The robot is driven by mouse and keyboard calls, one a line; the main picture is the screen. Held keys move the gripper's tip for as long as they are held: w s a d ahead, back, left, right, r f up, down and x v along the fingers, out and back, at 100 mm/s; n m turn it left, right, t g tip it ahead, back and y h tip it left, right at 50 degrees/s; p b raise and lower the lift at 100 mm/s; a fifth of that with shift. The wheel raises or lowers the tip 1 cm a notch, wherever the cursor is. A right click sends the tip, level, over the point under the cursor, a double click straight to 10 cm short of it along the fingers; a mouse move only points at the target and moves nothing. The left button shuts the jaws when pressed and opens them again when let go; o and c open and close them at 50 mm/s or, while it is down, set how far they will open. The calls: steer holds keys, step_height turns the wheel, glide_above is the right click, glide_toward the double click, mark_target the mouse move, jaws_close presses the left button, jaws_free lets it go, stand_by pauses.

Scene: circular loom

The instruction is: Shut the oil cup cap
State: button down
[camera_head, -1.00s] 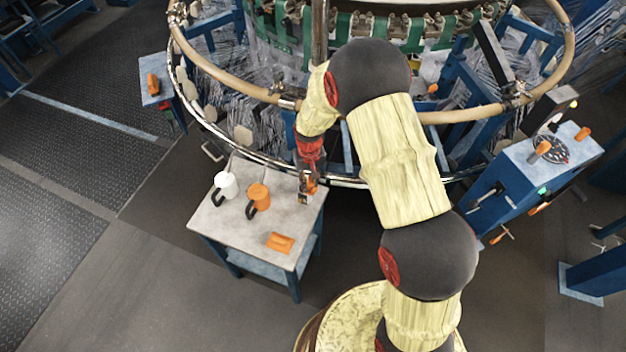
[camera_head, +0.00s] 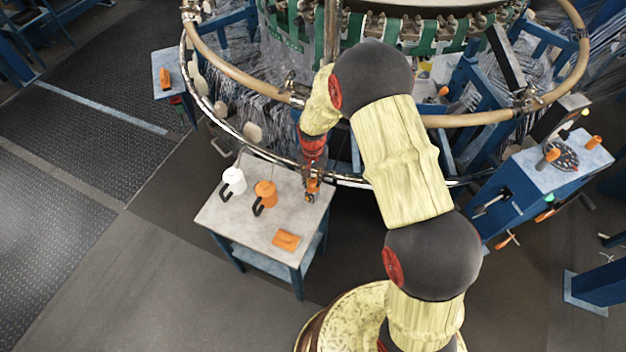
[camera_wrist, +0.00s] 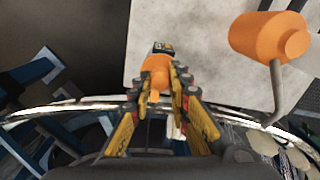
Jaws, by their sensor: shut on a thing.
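My gripper (camera_head: 312,189) is above the right back edge of the small grey table (camera_head: 230,217). In the wrist view, my gripper (camera_wrist: 159,80) is shut on a small orange piece (camera_wrist: 155,72). A dark, squarish end (camera_wrist: 163,47) shows just beyond it, over the grey tabletop. I cannot tell whether this piece is the oil cup cap, or whether it touches the table. An orange can (camera_head: 265,193) with a dark handle stands left of my gripper; it also shows in the wrist view (camera_wrist: 265,38). No oil cup is clearly recognisable.
A white can (camera_head: 233,180) and a flat orange object (camera_head: 286,239) are on the table. The loom's ring rail (camera_head: 352,182) runs close behind my gripper. A blue control box (camera_head: 540,185) stands at right. The floor left of the table is clear.

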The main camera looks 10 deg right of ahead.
mark_target(312, 181)
steer(key=c, duration=1.7)
jaws_free()
steer(key=shift+o, duration=0.2)
step_height(312, 181, up, 12)
